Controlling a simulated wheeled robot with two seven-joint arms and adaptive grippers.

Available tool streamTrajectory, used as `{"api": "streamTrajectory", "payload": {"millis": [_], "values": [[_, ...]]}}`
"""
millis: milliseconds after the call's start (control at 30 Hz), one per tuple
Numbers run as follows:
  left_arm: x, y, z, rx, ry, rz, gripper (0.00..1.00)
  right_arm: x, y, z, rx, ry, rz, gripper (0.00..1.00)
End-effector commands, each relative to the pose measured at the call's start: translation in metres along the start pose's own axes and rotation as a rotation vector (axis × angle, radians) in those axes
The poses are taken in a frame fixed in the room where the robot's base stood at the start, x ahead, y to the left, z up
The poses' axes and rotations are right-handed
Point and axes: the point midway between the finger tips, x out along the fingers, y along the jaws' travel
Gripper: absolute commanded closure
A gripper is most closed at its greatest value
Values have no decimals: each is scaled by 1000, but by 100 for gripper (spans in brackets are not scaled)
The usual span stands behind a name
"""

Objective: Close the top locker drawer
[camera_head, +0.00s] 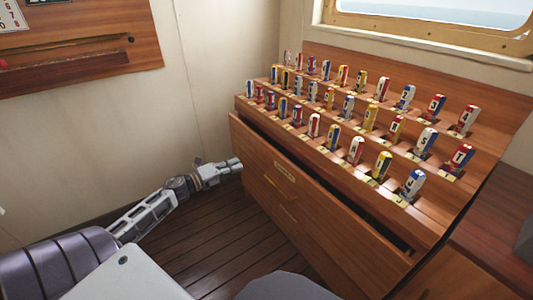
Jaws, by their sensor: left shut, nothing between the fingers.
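The wooden locker (293,233) stands at the right, under stepped racks. Its top drawer (318,198) is partly open, with a dark gap along its upper edge below the racks. A small label plate (284,171) and a handle are on the front. My left gripper (238,164) is shut and empty, close to the left part of the drawer front. I cannot tell whether it touches the front. My right gripper is not in view.
Several rolled coloured flags (356,150) stand in rows on the stepped racks above the drawer. A wooden wall board (80,60) hangs at upper left. A window (440,15) is at upper right. The plank floor (215,235) is clear beside the locker.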

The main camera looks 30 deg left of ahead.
Motion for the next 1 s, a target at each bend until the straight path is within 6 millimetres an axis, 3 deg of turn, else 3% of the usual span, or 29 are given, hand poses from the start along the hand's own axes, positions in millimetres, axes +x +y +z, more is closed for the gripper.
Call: {"api": "streamTrajectory", "payload": {"millis": [400, 1000], "values": [[0, -3, -4, -312, 22, -13, 100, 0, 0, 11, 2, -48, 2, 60], [3, -3, -4, -328, 22, -13, 100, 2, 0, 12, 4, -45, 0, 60]]}}
